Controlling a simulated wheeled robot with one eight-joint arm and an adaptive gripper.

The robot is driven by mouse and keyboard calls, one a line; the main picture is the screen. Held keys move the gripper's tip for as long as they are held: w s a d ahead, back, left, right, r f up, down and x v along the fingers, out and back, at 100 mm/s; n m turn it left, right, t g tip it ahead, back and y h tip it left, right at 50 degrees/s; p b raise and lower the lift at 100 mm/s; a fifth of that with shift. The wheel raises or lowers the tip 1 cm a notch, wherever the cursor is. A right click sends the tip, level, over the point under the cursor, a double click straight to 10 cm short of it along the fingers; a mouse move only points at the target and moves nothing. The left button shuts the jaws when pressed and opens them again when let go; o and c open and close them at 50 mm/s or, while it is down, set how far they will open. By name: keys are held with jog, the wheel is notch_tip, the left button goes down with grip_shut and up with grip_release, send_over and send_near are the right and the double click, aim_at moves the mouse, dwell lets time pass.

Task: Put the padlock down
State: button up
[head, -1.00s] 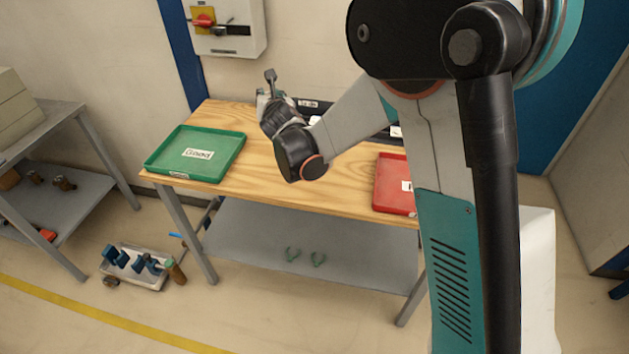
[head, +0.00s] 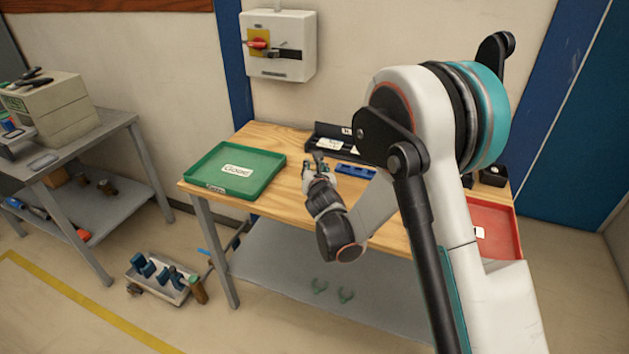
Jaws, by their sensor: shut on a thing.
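My gripper (head: 317,163) is over the wooden workbench (head: 290,206), in front of the black rack and just right of the green tray. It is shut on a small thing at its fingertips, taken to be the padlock. The padlock is too small and too hidden by the fingers to make out clearly. I cannot tell whether it touches the bench top.
A green tray (head: 274,159) labelled "Good" lies at the bench's left, a red tray (head: 512,238) at its right. Behind my gripper stands a black rack (head: 322,130); a blue holder (head: 357,171) lies beside it. A switch box (head: 303,31) with a red handle hangs on the wall.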

jog(key=shift+f+b, duration=0.45)
jog(key=shift+f, duration=1.2)
jog(key=shift+f, duration=0.2)
jog(key=o, duration=1.1)
jog(key=shift+r, duration=0.2)
jog(key=shift+s+r, duration=0.1)
jog(key=shift+s, duration=0.15)
jog(key=p+v, duration=0.1)
jog(key=v, duration=1)
jog(key=shift+s, duration=0.25)
